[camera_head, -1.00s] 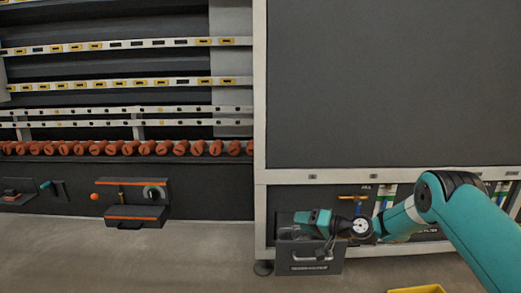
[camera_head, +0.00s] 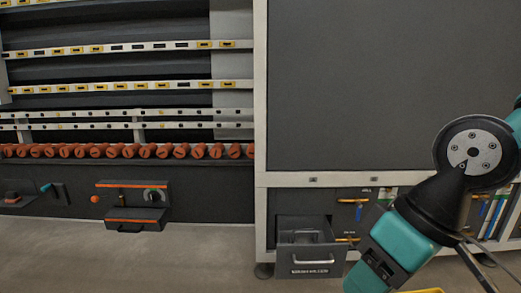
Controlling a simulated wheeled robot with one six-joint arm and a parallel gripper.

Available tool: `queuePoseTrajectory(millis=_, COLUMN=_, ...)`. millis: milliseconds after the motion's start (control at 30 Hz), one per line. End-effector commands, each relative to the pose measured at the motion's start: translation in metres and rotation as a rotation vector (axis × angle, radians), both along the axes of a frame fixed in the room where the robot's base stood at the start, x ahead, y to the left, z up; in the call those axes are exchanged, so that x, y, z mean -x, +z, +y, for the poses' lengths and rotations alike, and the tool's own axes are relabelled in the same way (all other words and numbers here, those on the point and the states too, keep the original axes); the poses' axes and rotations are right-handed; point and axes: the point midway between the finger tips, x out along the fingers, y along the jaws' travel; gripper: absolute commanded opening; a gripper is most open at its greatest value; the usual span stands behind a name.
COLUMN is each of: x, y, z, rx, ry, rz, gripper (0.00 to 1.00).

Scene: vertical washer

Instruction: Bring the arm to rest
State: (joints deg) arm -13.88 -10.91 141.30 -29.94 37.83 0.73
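My teal and black arm fills the right side of the view. Its round dark joint is in front of the large grey panel, and the teal end part hangs below, to the right of the open drawer (camera_head: 311,270). My gripper is near the lower right, but its fingertips cannot be made out clearly. Thin dark bars show beside the black wrist, and I cannot tell whether they are fingers. The drawer is pulled out under the washer cabinet (camera_head: 262,120), and no arm part is visibly inside it.
Orange-handled valves (camera_head: 353,201) and upright tubes (camera_head: 497,215) are behind the arm. A yellow container edge (camera_head: 432,291) shows at the bottom. On the left are a rack with a row of orange knobs (camera_head: 150,151) and a dark box (camera_head: 132,205). Floor at the lower left is clear.

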Motion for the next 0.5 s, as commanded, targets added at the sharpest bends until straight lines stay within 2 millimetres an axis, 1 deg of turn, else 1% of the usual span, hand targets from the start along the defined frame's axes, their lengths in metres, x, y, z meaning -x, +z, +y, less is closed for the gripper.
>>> queuePoseTrajectory(millis=33, x=0.017, y=-0.001, z=-0.006, rx=0.022, ry=0.011, rz=0.003, gripper=0.39)
queuePoseTrajectory(millis=133, x=0.049, y=-0.005, z=-0.02, rx=0.069, ry=0.029, rz=0.017, gripper=0.39)
queuePoseTrajectory(millis=167, x=0.043, y=0.014, z=-0.019, rx=0.065, ry=0.026, rz=0.018, gripper=0.39)
queuePoseTrajectory(millis=200, x=0.042, y=0.024, z=-0.018, rx=0.065, ry=0.026, rz=0.02, gripper=0.39)
queuePoseTrajectory(millis=367, x=0.042, y=0.062, z=-0.018, rx=0.063, ry=0.024, rz=0.019, gripper=0.39)
queuePoseTrajectory(millis=467, x=0.041, y=0.089, z=-0.018, rx=0.062, ry=0.024, rz=0.018, gripper=0.39)
queuePoseTrajectory(millis=500, x=0.041, y=0.103, z=-0.018, rx=0.062, ry=0.024, rz=0.018, gripper=0.39)
